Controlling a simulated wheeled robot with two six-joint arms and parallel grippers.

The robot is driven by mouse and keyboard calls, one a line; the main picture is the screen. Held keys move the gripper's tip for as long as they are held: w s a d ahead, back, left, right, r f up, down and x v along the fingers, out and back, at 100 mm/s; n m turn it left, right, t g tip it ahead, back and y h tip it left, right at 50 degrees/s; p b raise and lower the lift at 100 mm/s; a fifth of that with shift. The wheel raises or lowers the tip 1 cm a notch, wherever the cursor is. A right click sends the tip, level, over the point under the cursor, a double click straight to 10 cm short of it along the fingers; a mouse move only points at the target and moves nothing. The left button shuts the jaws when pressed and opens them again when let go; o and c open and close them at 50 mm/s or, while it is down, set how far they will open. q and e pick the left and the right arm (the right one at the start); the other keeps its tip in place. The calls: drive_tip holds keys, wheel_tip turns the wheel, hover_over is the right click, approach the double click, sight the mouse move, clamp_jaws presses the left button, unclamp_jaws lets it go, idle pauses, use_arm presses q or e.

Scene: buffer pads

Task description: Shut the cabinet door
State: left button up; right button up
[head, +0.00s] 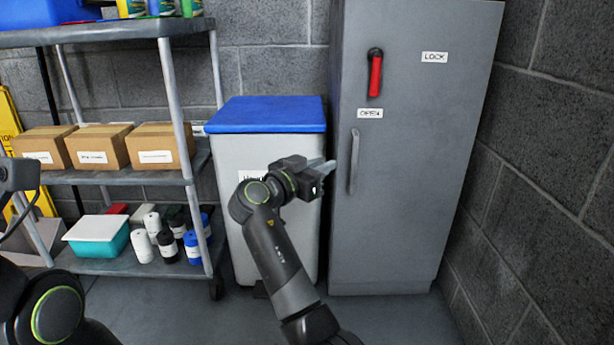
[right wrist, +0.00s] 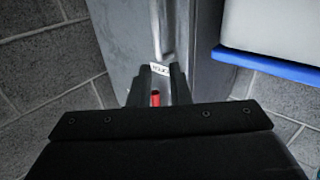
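The grey cabinet (head: 408,230) stands at the right in the head view, and its tall door faces me. The door has a vertical handle (head: 354,162) near its left edge and a red lever (head: 375,76) above it, pointing down by the OPEN label. The door looks flush or nearly so; a small gap cannot be told. My right gripper (head: 326,168) is just left of the handle, apart from it. In the right wrist view its fingers (right wrist: 155,88) are spread and empty, with the red lever (right wrist: 155,99) showing beyond them. Only dark parts of my left arm show at the left edge.
A white bin with a blue lid (head: 265,115) stands directly left of the cabinet, behind my right arm. A shelf rack (head: 120,178) with boxes and bottles is farther left. A grey block wall (head: 545,130) closes the right side. The floor before the cabinet is clear.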

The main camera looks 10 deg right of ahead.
drive_tip(key=b+v, duration=0.1)
drive_tip(key=v, duration=0.3)
drive_tip(key=shift+s+a, duration=0.25)
drive_tip(key=shift+s, duration=0.05)
drive_tip(key=shift+d, duration=0.1)
